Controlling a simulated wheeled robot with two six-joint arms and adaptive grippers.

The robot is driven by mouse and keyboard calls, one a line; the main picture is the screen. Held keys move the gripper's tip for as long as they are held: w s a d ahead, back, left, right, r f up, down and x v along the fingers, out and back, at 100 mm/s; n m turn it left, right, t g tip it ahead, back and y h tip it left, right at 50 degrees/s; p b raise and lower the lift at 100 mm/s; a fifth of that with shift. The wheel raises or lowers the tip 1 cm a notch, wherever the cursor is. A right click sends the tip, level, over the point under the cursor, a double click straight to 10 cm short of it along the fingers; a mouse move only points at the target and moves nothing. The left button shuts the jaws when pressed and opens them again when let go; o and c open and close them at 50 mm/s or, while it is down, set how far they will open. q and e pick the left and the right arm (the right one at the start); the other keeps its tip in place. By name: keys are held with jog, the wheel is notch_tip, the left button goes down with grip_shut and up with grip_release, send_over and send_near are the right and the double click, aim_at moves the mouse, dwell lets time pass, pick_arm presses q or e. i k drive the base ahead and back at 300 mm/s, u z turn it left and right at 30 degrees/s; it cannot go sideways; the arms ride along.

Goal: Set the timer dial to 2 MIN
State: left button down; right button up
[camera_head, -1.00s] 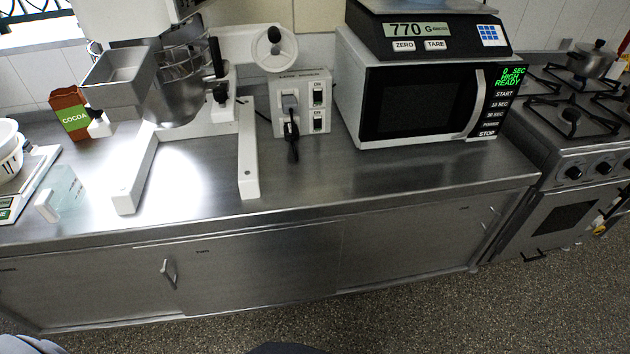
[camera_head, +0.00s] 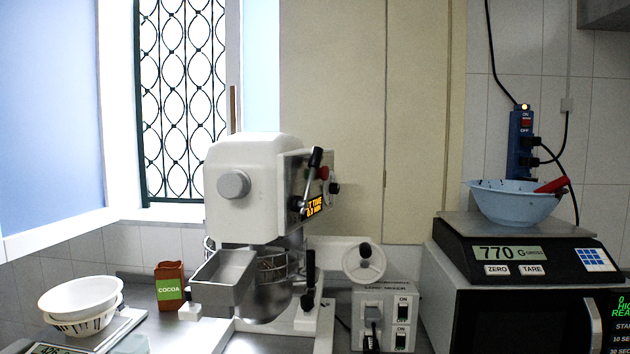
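A white stand mixer (camera_head: 262,200) stands on the steel counter, left of centre. Its right face carries a small orange-lit display (camera_head: 314,206), seen at a slant; its text seems to read a time of 0.0 MIN. Around the display are a black knob (camera_head: 296,204), a red button (camera_head: 323,173), another black knob (camera_head: 335,188) and a black-handled lever (camera_head: 315,158). I cannot tell which of these is the timer dial, and no dial markings are legible. A large grey round cap (camera_head: 233,184) is on the mixer's front. Neither of my grippers is in view.
A metal chute (camera_head: 222,276) and a bowl (camera_head: 265,300) sit below the mixer head. A switch box (camera_head: 386,318) stands to its right, then a microwave (camera_head: 520,322) under a scale (camera_head: 520,252) with a blue bowl (camera_head: 513,203). A cocoa box (camera_head: 170,285) and white bowls (camera_head: 80,303) are left.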

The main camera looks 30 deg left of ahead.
aim_at(333, 188)
jog(key=z, duration=0.5)
jog(key=i, duration=0.9)
jog(key=u, duration=0.4)
